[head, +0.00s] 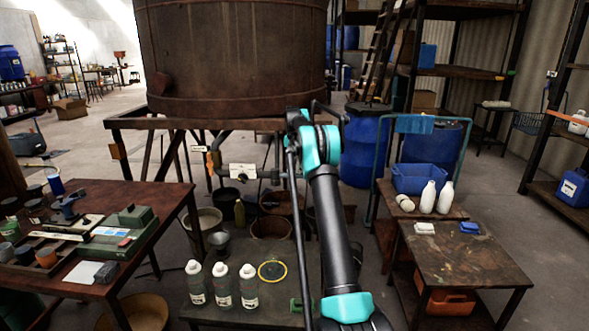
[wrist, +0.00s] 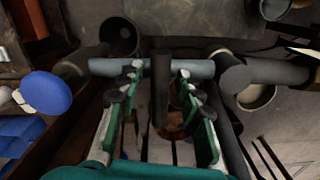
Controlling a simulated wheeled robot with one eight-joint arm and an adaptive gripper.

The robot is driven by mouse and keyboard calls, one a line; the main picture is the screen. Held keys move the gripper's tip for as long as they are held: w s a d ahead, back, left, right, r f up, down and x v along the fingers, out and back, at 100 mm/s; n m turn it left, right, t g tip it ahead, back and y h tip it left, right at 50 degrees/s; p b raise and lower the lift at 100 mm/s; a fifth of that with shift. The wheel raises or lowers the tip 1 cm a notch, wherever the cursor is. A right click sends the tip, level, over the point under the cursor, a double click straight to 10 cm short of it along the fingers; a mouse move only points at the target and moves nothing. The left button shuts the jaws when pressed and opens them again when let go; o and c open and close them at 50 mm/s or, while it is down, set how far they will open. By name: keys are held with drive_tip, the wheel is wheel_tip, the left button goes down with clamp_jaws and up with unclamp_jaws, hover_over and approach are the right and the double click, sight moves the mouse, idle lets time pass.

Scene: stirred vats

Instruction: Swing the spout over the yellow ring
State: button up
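The yellow ring (head: 272,270) lies flat on the low table, right of three capped bottles. Under the big vat, grey pipework (head: 225,138) with a pale label plate runs right until my arm hides it; I take it to include the spout. In the wrist view a pale grey pipe section (wrist: 105,67) runs across between darker pipe ends. A dark upright bar (wrist: 160,100) stands at its middle. My gripper (wrist: 159,72) has green-padded fingers on either side of this bar, with visible gaps, so it looks open. In the head view my own arm hides the gripper.
The vat (head: 235,55) stands on a dark frame with several pots beneath. Three bottles (head: 222,285) stand near the ring. A cluttered workbench (head: 165,205) is at left, and a small table (head: 465,262) and blue crate (head: 420,178) at right. Blue barrels (head: 365,150) stand behind my arm.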

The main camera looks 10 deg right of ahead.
sight(276, 175)
clamp_jaws()
drive_tip(key=shift+s, duration=0.1)
idle(0.3)
drive_tip(key=s+m, duration=0.1)
drive_tip(key=s+a+m, duration=0.1)
drive_tip(key=m, duration=0.2)
drive_tip(key=shift+s+a, duration=0.35)
drive_tip(key=shift+s, duration=0.05)
drive_tip(key=s+a+m, duration=0.2)
drive_tip(key=a+m, duration=0.7)
drive_tip(key=m, duration=0.5)
drive_tip(key=shift+s+a, duration=0.25)
drive_tip(key=shift+s, duration=0.05)
drive_tip(key=shift+a, duration=0.1)
drive_tip(key=shift+o, duration=1)
unclamp_jaws()
